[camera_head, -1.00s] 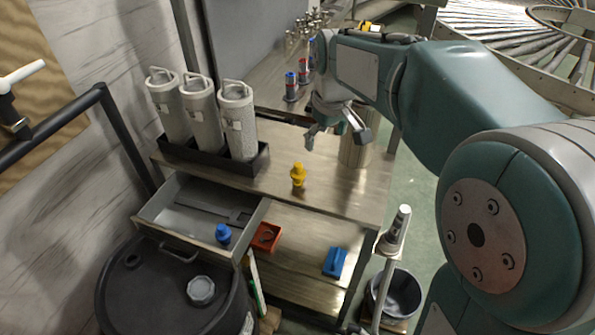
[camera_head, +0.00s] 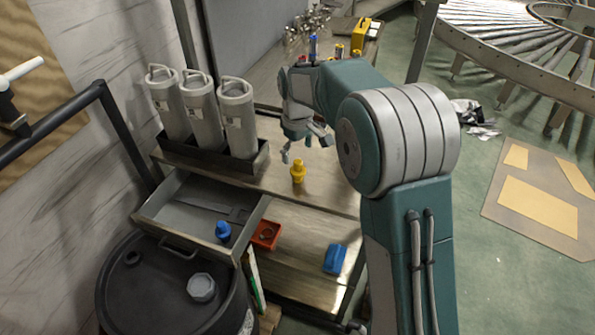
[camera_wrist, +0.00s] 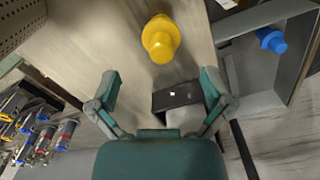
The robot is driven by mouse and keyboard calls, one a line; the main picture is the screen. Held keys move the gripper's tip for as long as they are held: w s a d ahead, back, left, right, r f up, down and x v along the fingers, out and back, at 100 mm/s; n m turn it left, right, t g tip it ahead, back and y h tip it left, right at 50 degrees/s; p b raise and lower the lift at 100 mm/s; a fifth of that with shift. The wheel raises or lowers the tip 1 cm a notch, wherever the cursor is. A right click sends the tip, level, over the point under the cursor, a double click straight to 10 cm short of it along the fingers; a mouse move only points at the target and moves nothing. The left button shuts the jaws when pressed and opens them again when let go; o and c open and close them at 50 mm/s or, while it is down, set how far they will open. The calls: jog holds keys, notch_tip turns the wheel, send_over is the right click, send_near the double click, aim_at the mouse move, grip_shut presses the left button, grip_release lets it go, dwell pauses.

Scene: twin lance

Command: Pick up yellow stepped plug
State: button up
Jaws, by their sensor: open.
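The yellow stepped plug (camera_head: 298,172) stands upright on the wooden worktop (camera_head: 330,188), near its front edge above the open drawer. In the wrist view the plug (camera_wrist: 160,39) shows at the top centre, beyond my fingertips. My gripper (camera_head: 307,148) is above the worktop, just behind the plug in the head view, with its fingers spread. In the wrist view my gripper (camera_wrist: 159,82) is open and empty, one finger on each side, with the plug apart from both.
A black rack (camera_head: 212,160) holds three grey canisters at the left. The open drawer (camera_head: 160,207) has a blue plug (camera_head: 223,231) at its front. A red tray (camera_head: 265,235) and a blue block (camera_head: 335,258) lie on the lower shelf. A black drum (camera_head: 150,290) stands in front.

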aim_at(298, 170)
jog(key=f, duration=0.6)
jog(key=shift+s+d, duration=0.1)
jog(key=shift+s, duration=0.15)
jog(key=c, duration=1)
